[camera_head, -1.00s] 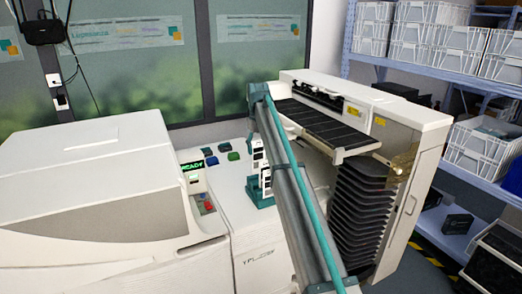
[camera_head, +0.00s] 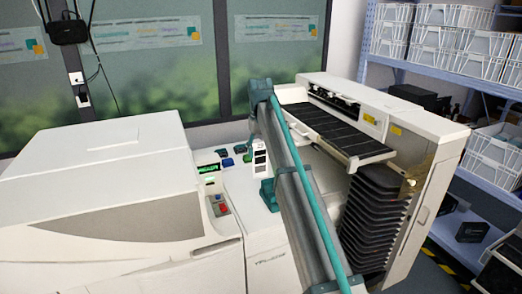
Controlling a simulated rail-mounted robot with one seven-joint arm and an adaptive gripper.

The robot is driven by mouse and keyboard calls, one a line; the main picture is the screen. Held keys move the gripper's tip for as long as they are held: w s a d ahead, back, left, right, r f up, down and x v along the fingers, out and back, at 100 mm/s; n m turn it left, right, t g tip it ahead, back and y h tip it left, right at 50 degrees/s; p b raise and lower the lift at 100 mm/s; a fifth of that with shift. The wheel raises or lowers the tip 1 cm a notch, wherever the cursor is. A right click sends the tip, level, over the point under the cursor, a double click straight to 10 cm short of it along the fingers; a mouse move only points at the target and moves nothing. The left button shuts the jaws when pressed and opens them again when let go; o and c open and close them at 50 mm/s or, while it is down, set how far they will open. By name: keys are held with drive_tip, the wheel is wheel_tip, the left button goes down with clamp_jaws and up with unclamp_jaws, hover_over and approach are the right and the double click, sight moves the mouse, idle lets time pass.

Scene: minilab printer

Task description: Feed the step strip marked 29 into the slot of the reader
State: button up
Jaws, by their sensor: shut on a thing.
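My arm crosses the middle of the view and hides what lies behind it. A small unit with a lit green display (camera_head: 209,168), perhaps the reader, stands on the white counter to the left. I cannot make out its slot.
A large white machine (camera_head: 95,190) fills the left. A printer with a dark ribbed belt (camera_head: 335,130) and stacked black trays (camera_head: 372,222) stands at the right. Small teal, blue and green items (camera_head: 227,162) lie at the counter's back. Shelves with white crates (camera_head: 410,40) stand behind right.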

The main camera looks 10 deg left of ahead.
drive_tip(key=shift+r, duration=0.15)
drive_tip(key=shift+r+p, duration=0.6)
drive_tip(key=shift+r, duration=3.8)
drive_tip(key=shift+w, duration=0.1)
